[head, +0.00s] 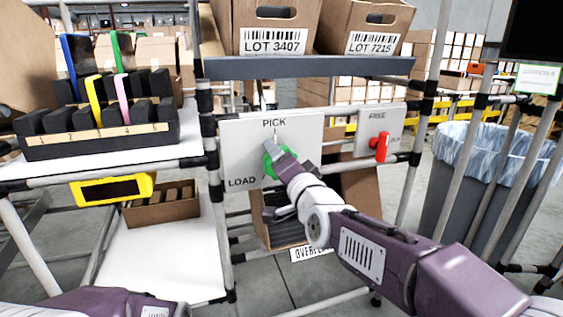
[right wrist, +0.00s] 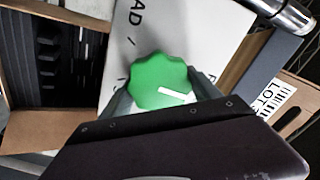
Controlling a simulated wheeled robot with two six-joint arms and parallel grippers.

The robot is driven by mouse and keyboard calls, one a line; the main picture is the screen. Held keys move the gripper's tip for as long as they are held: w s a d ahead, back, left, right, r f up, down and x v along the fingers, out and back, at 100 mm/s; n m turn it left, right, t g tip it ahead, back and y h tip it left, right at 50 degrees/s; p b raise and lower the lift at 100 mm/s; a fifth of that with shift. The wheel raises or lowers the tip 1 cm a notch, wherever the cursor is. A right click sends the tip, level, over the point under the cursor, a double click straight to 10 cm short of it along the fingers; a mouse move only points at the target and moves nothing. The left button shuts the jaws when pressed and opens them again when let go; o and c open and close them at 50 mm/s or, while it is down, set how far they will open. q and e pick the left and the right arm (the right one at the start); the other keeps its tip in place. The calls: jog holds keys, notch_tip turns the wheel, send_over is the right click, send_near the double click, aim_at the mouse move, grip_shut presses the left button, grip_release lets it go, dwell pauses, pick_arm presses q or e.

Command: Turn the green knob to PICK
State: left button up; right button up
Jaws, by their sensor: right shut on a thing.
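The green knob (head: 267,164) is on a pale panel (head: 235,150) with PICK (head: 274,123) printed at the top and LOAD (head: 242,182) at the lower left. My right gripper (head: 277,155) reaches it from the lower right and covers part of it. In the right wrist view the scalloped green knob (right wrist: 158,75) sits between the two fingers of my right gripper (right wrist: 162,88), which are shut on its sides. A white mark shows on the knob's face. I cannot tell which label it points to. My left gripper is out of view; only my left arm shows at the bottom left.
A red knob (head: 381,147) on a smaller panel marked FREE is to the right. Cartons LOT 3407 (head: 268,22) and LOT 7215 (head: 365,28) stand on the shelf above. An open carton (head: 350,200) is behind my right arm. A rack (head: 100,140) is at left.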

jog(key=shift+f, duration=0.1)
jog(key=o, duration=1.4)
jog(key=shift+c, duration=0.2)
jog(key=p+v, duration=0.2)
jog(key=v, duration=0.7)
jog(key=shift+p, duration=0.4)
